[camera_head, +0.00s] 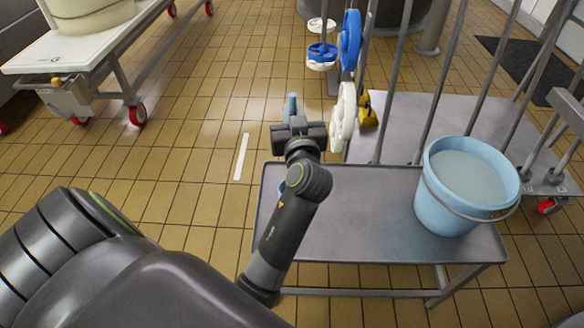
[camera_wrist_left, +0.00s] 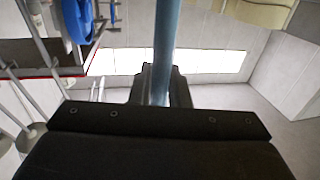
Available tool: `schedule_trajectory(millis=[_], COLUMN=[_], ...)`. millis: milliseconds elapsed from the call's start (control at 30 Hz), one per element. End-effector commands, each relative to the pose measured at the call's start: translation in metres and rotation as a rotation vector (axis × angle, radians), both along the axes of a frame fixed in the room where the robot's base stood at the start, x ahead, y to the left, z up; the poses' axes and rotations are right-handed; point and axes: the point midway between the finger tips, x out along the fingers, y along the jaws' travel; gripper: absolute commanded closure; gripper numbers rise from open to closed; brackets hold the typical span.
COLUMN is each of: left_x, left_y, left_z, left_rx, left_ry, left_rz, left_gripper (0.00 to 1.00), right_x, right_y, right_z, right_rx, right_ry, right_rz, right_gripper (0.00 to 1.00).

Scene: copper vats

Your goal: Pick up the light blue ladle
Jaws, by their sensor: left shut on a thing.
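The light blue ladle shows in the head view as a short length of handle (camera_head: 291,104) standing up just beyond my left gripper (camera_head: 293,120). A small blue patch shows at the left edge of my forearm, over the metal table; I cannot tell whether it is the ladle's bowl. In the left wrist view the blue handle (camera_wrist_left: 167,45) runs down between the fingers of my left gripper (camera_wrist_left: 161,88), which is shut on it. The rest of the ladle is hidden behind my gripper and arm. My right gripper is not in view.
A light blue bucket (camera_head: 467,185) of pale contents stands on the right of the metal table (camera_head: 365,230). Metal poles rise behind it. Blue (camera_head: 350,40) and white (camera_head: 344,115) items hang near my gripper's right side. A wheeled table (camera_head: 80,45) stands far left.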

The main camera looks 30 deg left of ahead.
Motion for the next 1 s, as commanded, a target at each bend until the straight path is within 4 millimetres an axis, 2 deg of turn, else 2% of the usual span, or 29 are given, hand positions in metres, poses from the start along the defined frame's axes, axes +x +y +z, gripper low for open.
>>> schedule_trajectory(millis=[267,367,433,500,733,900,1000], left_x=[0.000,0.000,0.000,0.000,0.000,0.000,0.000], left_y=[0.000,0.000,0.000,0.000,0.000,0.000,0.000], left_z=[0.001,0.008,0.019,0.034,0.080,0.098,0.101], left_rx=[0.001,0.000,0.001,0.001,0.000,0.001,0.000], left_ry=[-0.001,-0.003,-0.004,-0.006,-0.006,-0.002,-0.001], left_rz=[0.000,0.000,0.000,0.000,0.000,0.000,0.000], left_gripper=[1.00,1.00,1.00,1.00,1.00,1.00,1.00], right_x=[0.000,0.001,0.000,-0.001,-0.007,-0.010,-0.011], right_y=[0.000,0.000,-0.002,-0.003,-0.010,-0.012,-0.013], right_z=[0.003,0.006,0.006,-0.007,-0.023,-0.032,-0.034], right_rx=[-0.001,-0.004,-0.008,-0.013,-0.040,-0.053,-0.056], right_ry=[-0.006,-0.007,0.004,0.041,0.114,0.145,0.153], right_rz=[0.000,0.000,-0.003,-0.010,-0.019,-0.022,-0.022], right_gripper=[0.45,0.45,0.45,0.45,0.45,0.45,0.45])
